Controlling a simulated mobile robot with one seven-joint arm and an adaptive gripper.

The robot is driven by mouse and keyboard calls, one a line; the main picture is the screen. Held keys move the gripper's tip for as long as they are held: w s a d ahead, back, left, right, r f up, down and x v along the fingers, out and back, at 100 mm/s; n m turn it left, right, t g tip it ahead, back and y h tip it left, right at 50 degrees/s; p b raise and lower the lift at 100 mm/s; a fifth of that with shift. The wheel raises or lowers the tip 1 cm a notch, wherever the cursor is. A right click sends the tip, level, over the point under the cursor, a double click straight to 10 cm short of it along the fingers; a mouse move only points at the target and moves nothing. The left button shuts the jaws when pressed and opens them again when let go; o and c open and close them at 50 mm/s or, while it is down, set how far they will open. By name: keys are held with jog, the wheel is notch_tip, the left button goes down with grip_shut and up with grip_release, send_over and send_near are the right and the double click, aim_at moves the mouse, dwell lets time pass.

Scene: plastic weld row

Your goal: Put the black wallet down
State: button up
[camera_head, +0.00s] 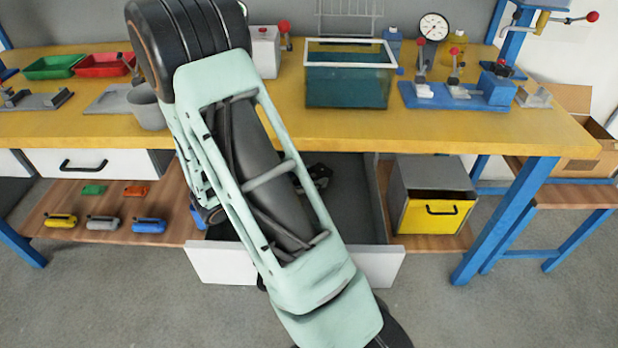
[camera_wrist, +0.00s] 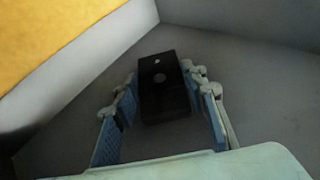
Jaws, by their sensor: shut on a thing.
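The black wallet (camera_wrist: 163,100) shows in the wrist view as a dark block between the two fingers of my gripper (camera_wrist: 162,82). The gripper is shut on it, with a blue-padded finger on each side. They are inside the open drawer (camera_head: 372,262), over its grey floor. Whether the wallet touches the floor I cannot tell. In the head view, my arm covers much of the drawer, and the wallet cannot be made out there.
The yellow-topped workbench (camera_head: 240,100) overhangs the drawer. A teal-filled glass tank (camera_head: 348,85) and a blue clamp fixture (camera_head: 455,98) stand on it. A grey box with a yellow front (camera_head: 437,215) is on the shelf right of the drawer. A grey cup (camera_head: 146,108) is close to my arm.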

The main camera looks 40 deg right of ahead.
jog(key=shift+f, duration=0.1)
jog(key=shift+f, duration=0.15)
jog(key=o, duration=1.2)
jog(key=shift+o, duration=0.2)
jog(key=shift+r, duration=0.25)
jog(key=p+v, duration=0.2)
jog(key=v, duration=0.4)
jog(key=shift+a+r, duration=0.15)
jog(key=shift+s+a+r, duration=0.1)
jog(key=shift+a+r, duration=0.05)
jog(key=shift+a, duration=0.4)
